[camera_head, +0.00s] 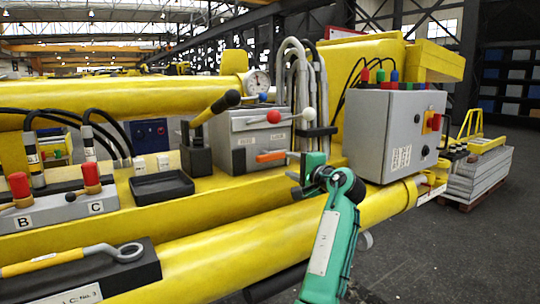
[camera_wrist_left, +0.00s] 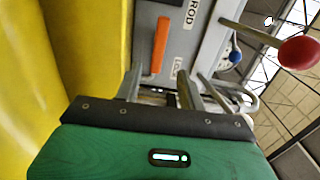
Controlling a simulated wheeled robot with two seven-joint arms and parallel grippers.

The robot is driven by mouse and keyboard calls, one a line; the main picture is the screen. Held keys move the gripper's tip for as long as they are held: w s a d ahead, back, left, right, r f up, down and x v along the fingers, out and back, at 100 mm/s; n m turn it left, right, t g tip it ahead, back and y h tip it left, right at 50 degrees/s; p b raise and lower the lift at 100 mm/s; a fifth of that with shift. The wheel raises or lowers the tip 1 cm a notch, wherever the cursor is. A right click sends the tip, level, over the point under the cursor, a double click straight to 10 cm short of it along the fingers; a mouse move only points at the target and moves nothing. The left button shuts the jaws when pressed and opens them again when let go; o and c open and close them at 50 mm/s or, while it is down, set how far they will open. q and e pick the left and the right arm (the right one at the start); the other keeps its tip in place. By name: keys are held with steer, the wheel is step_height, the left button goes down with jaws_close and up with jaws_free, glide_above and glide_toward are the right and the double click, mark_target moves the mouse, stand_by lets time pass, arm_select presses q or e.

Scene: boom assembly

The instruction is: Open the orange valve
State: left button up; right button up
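The orange valve handle (camera_head: 271,156) is a short bar low on the front of a grey control box (camera_head: 238,122) in the head view. It lies roughly level, pointing left. In the left wrist view the orange handle (camera_wrist_left: 160,32) stands beyond the fingertips, roughly in line with the gap between them. My left gripper (camera_head: 297,182), on a green arm, is just right of and slightly below the handle in the head view. In the left wrist view my gripper (camera_wrist_left: 158,86) has its fingers apart with nothing between them. It appears clear of the handle. My right gripper is out of view.
A grey electrical cabinet (camera_head: 395,135) is to the right. A yellow beam (camera_head: 230,250) runs below.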

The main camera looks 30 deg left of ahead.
mark_target(273, 157)
arm_select(q)
steer(key=p+x, duration=0.2)
steer(key=x, duration=0.8)
steer(key=shift+r+p, duration=0.1)
steer(key=shift+p, duration=0.2)
steer(key=shift+w+a, duration=0.25)
steer(key=shift+a, duration=0.3)
steer(key=shift+d, duration=0.1)
jaws_close()
